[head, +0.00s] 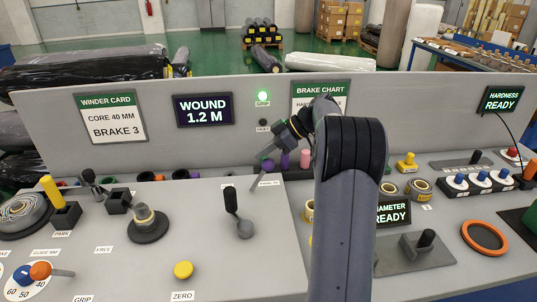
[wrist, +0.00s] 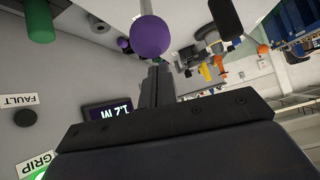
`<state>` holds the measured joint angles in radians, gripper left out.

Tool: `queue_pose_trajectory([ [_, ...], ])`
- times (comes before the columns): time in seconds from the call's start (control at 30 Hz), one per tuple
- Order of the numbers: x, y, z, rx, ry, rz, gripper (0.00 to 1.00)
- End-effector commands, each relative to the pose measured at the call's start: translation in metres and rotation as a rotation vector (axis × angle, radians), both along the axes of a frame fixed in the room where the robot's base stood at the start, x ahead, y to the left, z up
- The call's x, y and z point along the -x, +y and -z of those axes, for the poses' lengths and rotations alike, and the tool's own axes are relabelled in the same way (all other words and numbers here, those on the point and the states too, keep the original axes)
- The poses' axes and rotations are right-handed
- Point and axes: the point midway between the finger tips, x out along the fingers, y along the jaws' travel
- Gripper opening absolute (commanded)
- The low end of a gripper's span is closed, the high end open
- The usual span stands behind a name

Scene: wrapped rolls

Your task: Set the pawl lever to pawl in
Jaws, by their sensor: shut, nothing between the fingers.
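A lever with a purple ball knob (head: 268,165) stands on the console just left of my arm; I take it for the pawl lever. Its base and shaft are mostly hidden, and the small label by it is too small to read. My gripper (head: 257,184) reaches down and left beside the knob, its fingers shut and empty. In the wrist view the purple ball (wrist: 150,37) is large and close, just past the shut fingertips (wrist: 157,67), with its rod running up out of the frame. I cannot tell whether the fingers touch it.
A black-handled lever (head: 232,202) stands to the left, with a yellow button (head: 183,270) in front. Purple and pink pieces sit behind the knob. The back panel carries a lit green lamp (head: 263,96) and a "WOUND 1.2 M" display (head: 204,110). My arm hides the middle of the console.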

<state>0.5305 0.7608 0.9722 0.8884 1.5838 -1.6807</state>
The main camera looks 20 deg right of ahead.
Motion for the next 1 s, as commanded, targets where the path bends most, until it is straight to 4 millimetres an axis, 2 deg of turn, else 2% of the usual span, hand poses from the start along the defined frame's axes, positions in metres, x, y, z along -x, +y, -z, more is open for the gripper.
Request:
queue_pose_trajectory([
  [0.03, -0.003, 0.014, -0.008, 0.000, -0.004, -0.008, 0.00],
  [0.1, -0.005, 0.020, -0.017, 0.001, -0.006, -0.003, 0.00],
  [0.3, 0.011, -0.021, -0.042, -0.001, -0.006, -0.001, 0.00],
  [0.5, 0.021, -0.046, -0.060, -0.003, -0.004, -0.004, 0.00],
  [0.7, 0.025, -0.055, -0.067, -0.003, -0.003, -0.006, 0.00],
  [1.0, 0.025, -0.055, -0.068, -0.004, -0.003, -0.007, 0.00],
])
